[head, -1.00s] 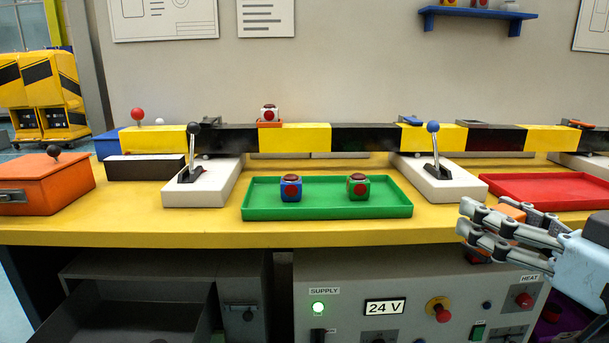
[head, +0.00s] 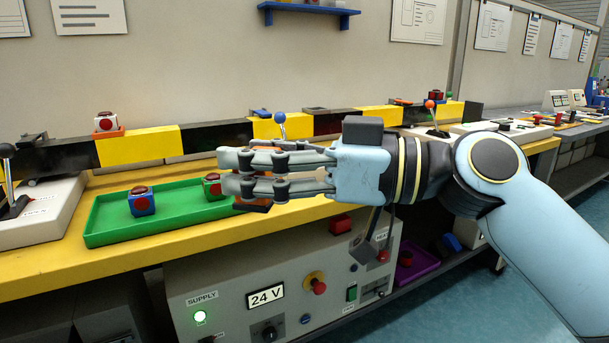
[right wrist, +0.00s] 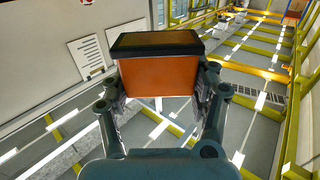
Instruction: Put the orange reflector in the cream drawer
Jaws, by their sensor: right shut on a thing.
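My right gripper (head: 243,180) reaches in from the right, in front of the yellow bench and the right end of the green tray. It is shut on an orange block with a dark face, the orange reflector (right wrist: 158,77), which sits between the fingers in the right wrist view. In the head view only a bit of the orange reflector (head: 253,207) shows below the fingers. I cannot make out a cream drawer. My left gripper is not in view.
The green tray (head: 108,233) holds a blue cube (head: 141,201) and a green cube (head: 211,186). A yellow and black beam (head: 139,146) runs along the bench, with a white cube (head: 106,121) on it. A supply panel (head: 234,292) stands below the bench.

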